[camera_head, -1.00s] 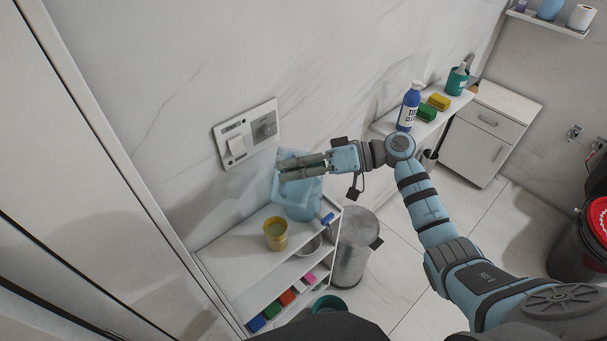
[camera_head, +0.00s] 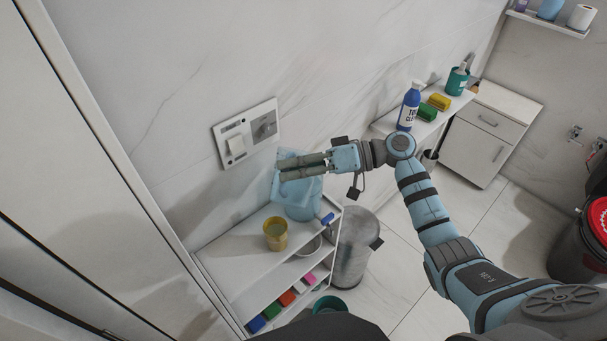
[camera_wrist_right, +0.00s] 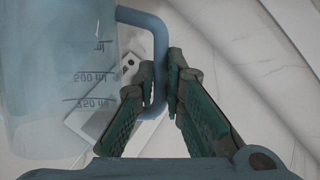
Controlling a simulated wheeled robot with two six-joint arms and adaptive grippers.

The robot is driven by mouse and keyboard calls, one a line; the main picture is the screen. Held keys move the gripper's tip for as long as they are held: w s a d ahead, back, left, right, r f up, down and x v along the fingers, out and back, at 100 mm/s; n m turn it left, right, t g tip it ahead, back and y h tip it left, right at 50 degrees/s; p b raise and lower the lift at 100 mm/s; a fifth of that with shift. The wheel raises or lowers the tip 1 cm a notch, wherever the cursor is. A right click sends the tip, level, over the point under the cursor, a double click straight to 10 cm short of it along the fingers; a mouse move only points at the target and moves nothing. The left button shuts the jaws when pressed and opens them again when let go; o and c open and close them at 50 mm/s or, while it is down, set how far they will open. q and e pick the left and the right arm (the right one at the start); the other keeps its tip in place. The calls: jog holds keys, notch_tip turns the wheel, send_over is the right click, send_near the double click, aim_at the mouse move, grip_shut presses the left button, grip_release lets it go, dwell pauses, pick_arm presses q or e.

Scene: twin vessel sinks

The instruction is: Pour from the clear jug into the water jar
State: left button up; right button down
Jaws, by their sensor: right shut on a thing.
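The clear jug (camera_wrist_right: 60,95) is blue-tinted and see-through, with ml marks, and fills the left of the right wrist view. My right gripper (camera_wrist_right: 168,70) is shut on its handle. In the head view, my right gripper (camera_head: 284,168) is in front of a light blue see-through body (camera_head: 303,207) above the white shelf unit's top; I cannot tell whether jug and any jar behind overlap there. A yellow cup (camera_head: 275,236) stands upright on the shelf top, lower left of that body. I cannot tell for certain which vessel is the water jar. My left gripper is not visible.
The white shelf unit (camera_head: 240,262) stands against the marble wall below a switch plate (camera_head: 247,133). A white bowl (camera_head: 308,247) sits on a lower shelf. A metal bin (camera_head: 352,250) is right beside it. A blue bottle (camera_head: 408,108) stands on a ledge near my right arm.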

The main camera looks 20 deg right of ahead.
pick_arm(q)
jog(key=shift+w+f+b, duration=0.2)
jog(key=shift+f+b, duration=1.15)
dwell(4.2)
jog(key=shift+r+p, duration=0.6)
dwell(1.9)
